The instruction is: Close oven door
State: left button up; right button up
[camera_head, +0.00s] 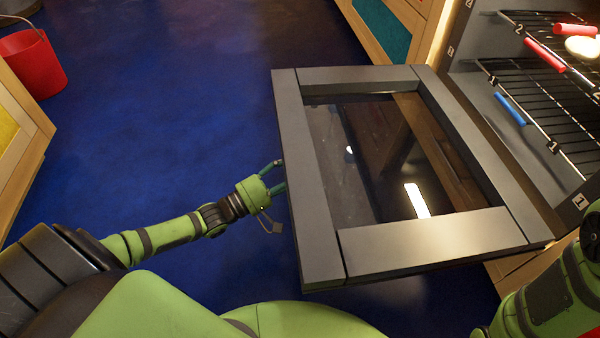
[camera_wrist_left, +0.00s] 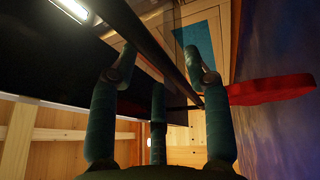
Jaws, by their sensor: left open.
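The grey oven door (camera_head: 435,243) with its dark glass window hangs open, lying roughly flat out from the oven (camera_head: 540,100). My left gripper (camera_head: 279,176) is open at the door's outer left edge, partly below its top face. In the left wrist view, a long dark bar or edge (camera_wrist_left: 160,45) passes between the spread fingers of the left gripper (camera_wrist_left: 160,85). I cannot tell whether they touch it. My right arm shows at the lower right in the head view; its gripper is out of sight.
A red bucket (camera_head: 32,62) stands at the far left beside a wooden cabinet (camera_head: 20,140). The blue floor (camera_head: 170,110) left of the door is clear. A red object (camera_wrist_left: 270,90) shows in the left wrist view.

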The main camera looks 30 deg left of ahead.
pick_arm(q)
jog(key=shift+x, duration=0.95)
grip_shut()
